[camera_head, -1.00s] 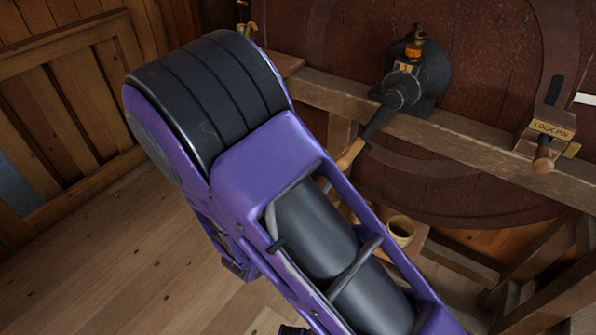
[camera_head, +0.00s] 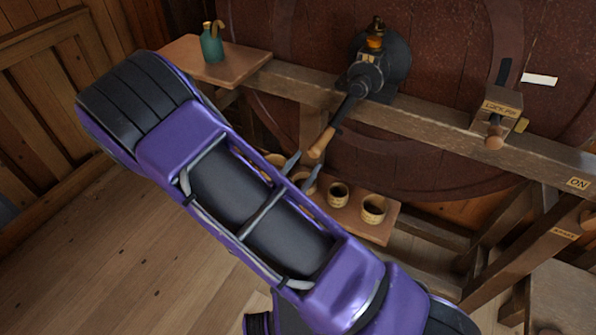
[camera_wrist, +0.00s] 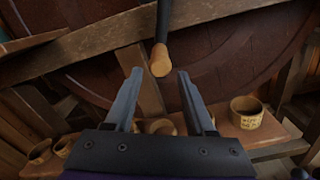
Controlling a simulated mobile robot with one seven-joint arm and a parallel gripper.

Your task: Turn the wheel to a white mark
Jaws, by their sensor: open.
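The wheel (camera_head: 430,150) is a large dark red-brown wooden disc behind a timber beam. A white mark (camera_head: 540,80) sits at its right side. A black hub (camera_head: 370,78) carries a crank slanting down left to a wooden handle (camera_head: 322,143). My gripper (camera_head: 302,168) is open and empty, its grey fingertips close below the handle's end. In the wrist view, the handle (camera_wrist: 160,62) hangs at the top, its lower end between or just beyond my fingertips (camera_wrist: 159,74). I cannot tell whether they touch.
A block labelled LOCK PIN (camera_head: 499,110) with a wooden knob is on the beam (camera_head: 430,128). A shelf below holds several cups, one at the right (camera_head: 373,209). A green bottle (camera_head: 211,45) stands on a side shelf (camera_head: 185,58). An ON label (camera_head: 578,183) is at right.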

